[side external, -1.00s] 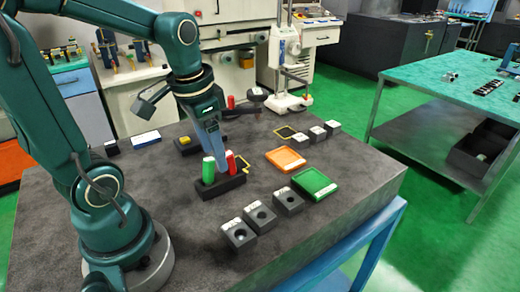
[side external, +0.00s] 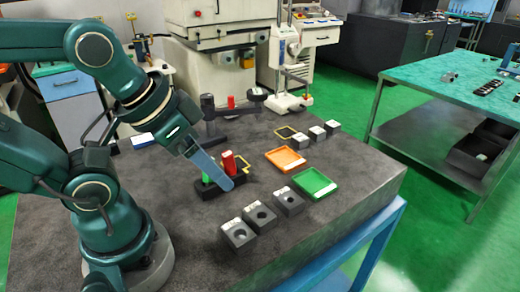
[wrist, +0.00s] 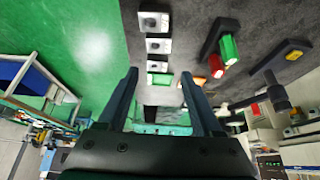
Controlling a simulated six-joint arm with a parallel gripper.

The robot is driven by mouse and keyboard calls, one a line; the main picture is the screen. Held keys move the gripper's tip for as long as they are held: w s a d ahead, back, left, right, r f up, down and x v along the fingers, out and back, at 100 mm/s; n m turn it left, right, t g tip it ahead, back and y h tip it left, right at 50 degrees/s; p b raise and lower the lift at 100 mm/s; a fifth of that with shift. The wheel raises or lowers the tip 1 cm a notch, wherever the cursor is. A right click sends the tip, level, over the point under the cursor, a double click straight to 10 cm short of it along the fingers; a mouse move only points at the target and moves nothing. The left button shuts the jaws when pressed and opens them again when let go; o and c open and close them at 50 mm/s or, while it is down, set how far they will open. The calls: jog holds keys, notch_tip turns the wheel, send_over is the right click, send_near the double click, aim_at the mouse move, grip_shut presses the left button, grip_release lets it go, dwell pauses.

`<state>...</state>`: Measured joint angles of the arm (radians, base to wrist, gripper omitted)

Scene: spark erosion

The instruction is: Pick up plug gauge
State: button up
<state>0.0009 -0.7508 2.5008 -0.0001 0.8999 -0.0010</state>
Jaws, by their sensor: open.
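A green cylinder (side external: 206,179) and a red cylinder (side external: 228,161) stand upright in a black holder (side external: 206,193); I take them for the gauges, but cannot tell which is the plug gauge. My gripper (side external: 228,185) is tilted down to the right, and its fingers partly hide the green cylinder and the holder in the side view. In the wrist view my gripper (wrist: 160,74) is open and empty. There the green cylinder (wrist: 229,49), red cylinder (wrist: 216,66) and holder (wrist: 216,33) lie right of the fingers, outside the gap.
Several grey blocks with holes (side external: 238,234) line the front edge. A green tray (side external: 315,183) and an orange tray (side external: 285,159) lie to the right. The front right of the table is clear.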

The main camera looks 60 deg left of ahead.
dwell(0.8)
jog(key=m+g, duration=0.1)
jog(key=g, duration=0.3)
send_near(229, 153)
jog(key=w+d+f, duration=0.2)
jog(key=d+f, duration=0.1)
jog(key=d, duration=0.1)
jog(key=shift+n+g, duration=0.5)
jog(key=shift+g, duration=0.3)
jog(key=a+f, duration=0.3)
jog(key=f, duration=0.1)
jog(key=shift+s+a, duration=0.25)
jog(key=shift+a, duration=0.15)
jog(key=shift+a+f, duration=0.1)
jog(key=shift+f, duration=2.55)
grip_shut()
